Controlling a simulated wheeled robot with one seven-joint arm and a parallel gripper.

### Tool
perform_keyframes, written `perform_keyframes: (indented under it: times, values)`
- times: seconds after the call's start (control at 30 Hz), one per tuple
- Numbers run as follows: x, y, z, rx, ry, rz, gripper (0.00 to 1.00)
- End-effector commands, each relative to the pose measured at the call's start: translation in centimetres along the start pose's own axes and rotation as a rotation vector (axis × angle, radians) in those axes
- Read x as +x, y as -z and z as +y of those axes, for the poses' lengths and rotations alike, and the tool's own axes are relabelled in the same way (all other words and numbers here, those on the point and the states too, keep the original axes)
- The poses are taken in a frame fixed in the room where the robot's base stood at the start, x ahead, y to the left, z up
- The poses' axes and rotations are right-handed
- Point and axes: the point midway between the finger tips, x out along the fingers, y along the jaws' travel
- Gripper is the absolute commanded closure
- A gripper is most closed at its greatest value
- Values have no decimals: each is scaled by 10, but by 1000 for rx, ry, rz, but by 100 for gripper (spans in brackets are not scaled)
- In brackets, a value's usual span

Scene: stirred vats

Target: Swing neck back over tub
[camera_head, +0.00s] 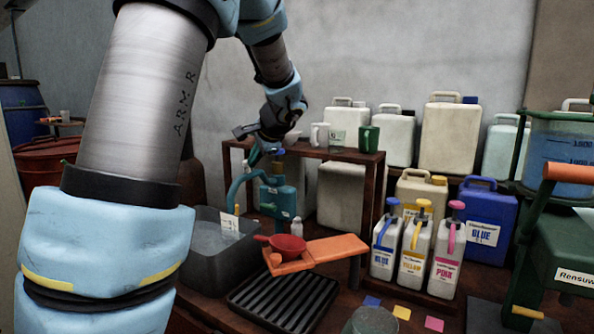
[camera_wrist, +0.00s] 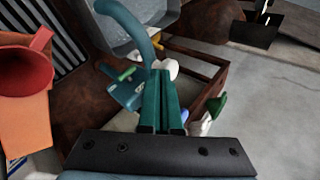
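A teal pump (camera_head: 277,197) stands on the bench, with a curved neck (camera_head: 236,186) arching left. The neck's outlet end appears to be at the right side of the grey tub (camera_head: 195,270), near its rim; how far over the tub it reaches is hard to tell. In the wrist view the neck (camera_wrist: 132,24) curves across the tub's edge just beyond my fingertips. My gripper (camera_wrist: 164,75) has its two teal fingers close together, with nothing visible between them. In the head view my gripper (camera_head: 259,152) is above the pump and neck; contact cannot be made out.
Labelled pump bottles (camera_head: 415,250) stand right. A wooden shelf (camera_head: 330,154) with mugs is close behind my gripper.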

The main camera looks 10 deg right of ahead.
Motion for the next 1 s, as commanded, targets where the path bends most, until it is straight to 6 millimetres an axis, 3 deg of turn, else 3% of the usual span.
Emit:
perform_keyframes:
  times: [0.23,0.4,0.7,1.0]
  values:
    - [26,-25,-27,149,-1,164,100]
    - [44,-32,-44,148,-2,158,100]
    - [70,-37,-68,148,-2,158,100]
    - [84,-36,-79,148,-2,159,100]
